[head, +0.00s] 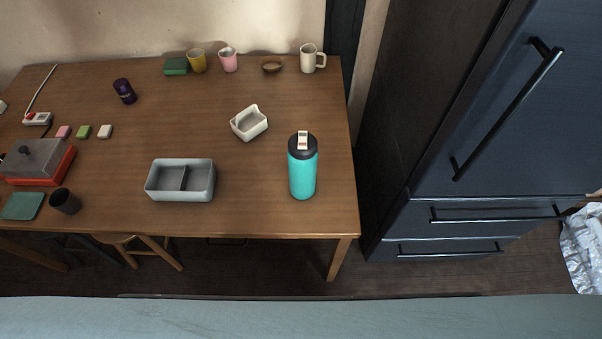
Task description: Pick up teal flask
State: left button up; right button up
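The teal flask (302,178) stands upright on the wooden table (255,210), near the right end. It has a black lid with a pale loop or tab on top. Nothing touches it. Neither of my grippers shows in the head view.
A grey divided box (180,196) is left of the flask, and a white container (249,123) lies behind it to the left. A dark blue cabinet (480,150) stands right of the table. The table around the flask is clear.

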aim_at(302, 164)
jog(key=u, duration=2.5)
jog(key=k, duration=0.6)
jog(key=z, duration=1.4)
